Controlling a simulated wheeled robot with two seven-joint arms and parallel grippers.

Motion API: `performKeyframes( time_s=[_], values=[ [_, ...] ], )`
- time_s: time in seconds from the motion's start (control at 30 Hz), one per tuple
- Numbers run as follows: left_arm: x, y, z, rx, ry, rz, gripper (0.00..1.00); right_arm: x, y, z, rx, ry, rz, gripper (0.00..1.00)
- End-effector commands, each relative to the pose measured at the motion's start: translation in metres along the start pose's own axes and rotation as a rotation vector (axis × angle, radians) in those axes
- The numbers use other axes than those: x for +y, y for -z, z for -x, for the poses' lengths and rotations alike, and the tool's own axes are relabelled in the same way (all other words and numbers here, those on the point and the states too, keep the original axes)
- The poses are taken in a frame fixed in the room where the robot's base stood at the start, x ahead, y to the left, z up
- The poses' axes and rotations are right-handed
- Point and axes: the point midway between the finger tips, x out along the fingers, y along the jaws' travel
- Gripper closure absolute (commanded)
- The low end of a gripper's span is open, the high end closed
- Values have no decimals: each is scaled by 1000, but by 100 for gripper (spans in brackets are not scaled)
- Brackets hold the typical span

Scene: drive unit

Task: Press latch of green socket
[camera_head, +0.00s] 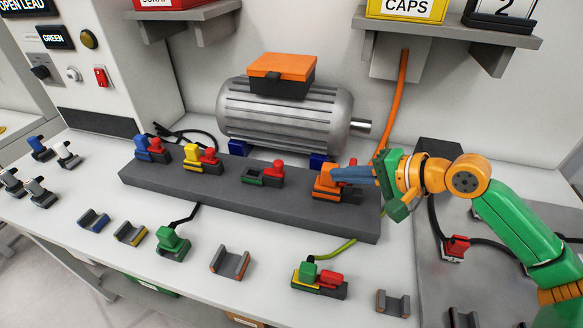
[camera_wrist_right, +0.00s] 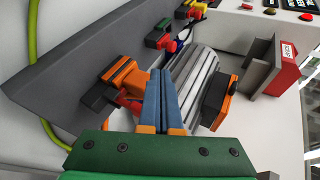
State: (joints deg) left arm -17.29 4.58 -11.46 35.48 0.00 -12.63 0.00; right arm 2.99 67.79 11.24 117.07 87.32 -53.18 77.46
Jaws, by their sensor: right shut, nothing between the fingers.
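The green socket (camera_head: 253,178) is on the dark grey block. Its green-edged opening looks empty, and its red latch (camera_head: 277,172) stands at its right side. In the wrist view the green socket (camera_wrist_right: 158,27) and its red latch (camera_wrist_right: 171,46) are near the top. My right gripper (camera_head: 336,172) comes in from the right with its blue-grey fingers shut and empty. Its fingertips are beside the orange plug and socket, right of the green socket. In the wrist view the shut fingers (camera_wrist_right: 161,74) lie right of the orange plug; contact is unclear. My left gripper is not in view.
The block (camera_head: 222,192) also holds blue, yellow and orange (camera_head: 325,183) connectors. A grey motor (camera_head: 285,113) stands behind it. A green plug (camera_head: 172,242), a green-and-red connector (camera_head: 318,277) and open holders lie in front. An orange cable hangs behind my right gripper.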

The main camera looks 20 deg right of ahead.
Motion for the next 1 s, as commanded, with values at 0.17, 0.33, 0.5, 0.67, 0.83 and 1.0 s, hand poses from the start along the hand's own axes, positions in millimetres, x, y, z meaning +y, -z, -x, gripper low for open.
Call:
performKeyframes(
  time_s=[0.17,0.33,0.5,0.67,0.83,1.0],
  values=[
    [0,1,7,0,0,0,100,-3,1,-8,1,4,-4,100],
    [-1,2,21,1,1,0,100,-5,0,-41,-2,6,-4,100],
    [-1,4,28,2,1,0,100,-4,-1,-80,-3,2,-3,100],
    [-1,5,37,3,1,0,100,-10,0,-110,-2,2,-1,100],
    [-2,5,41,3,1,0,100,-19,0,-129,-1,1,0,100],
    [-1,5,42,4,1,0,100,-20,0,-135,0,-1,2,100]
  ],
)
